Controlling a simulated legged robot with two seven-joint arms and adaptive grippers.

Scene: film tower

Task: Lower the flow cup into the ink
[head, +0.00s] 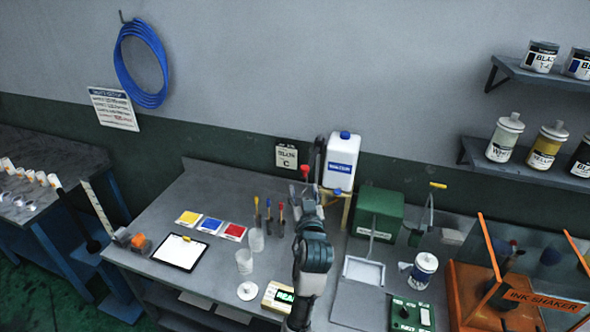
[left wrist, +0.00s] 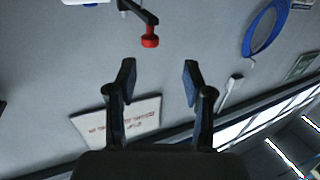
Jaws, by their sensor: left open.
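My left gripper (head: 307,182) reaches up over the back of the bench, and its open fingers (left wrist: 158,80) show in the left wrist view with nothing between them. A red knob on a dark arm (left wrist: 150,40) is beyond the fingertips; a red piece (head: 305,168) also shows beside the gripper in the head view. I cannot single out the flow cup with certainty. A white can with a dark label (head: 422,270), possibly the ink, stands on the bench right of my arm; its contents cannot be seen. My right gripper is not in view.
Clear cups (head: 256,240), a clipboard (head: 180,252) and colour cards (head: 210,225) are left of my arm. A white jug (head: 341,160), a green box (head: 379,207) and an orange ink shaker (head: 500,295) are to the right.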

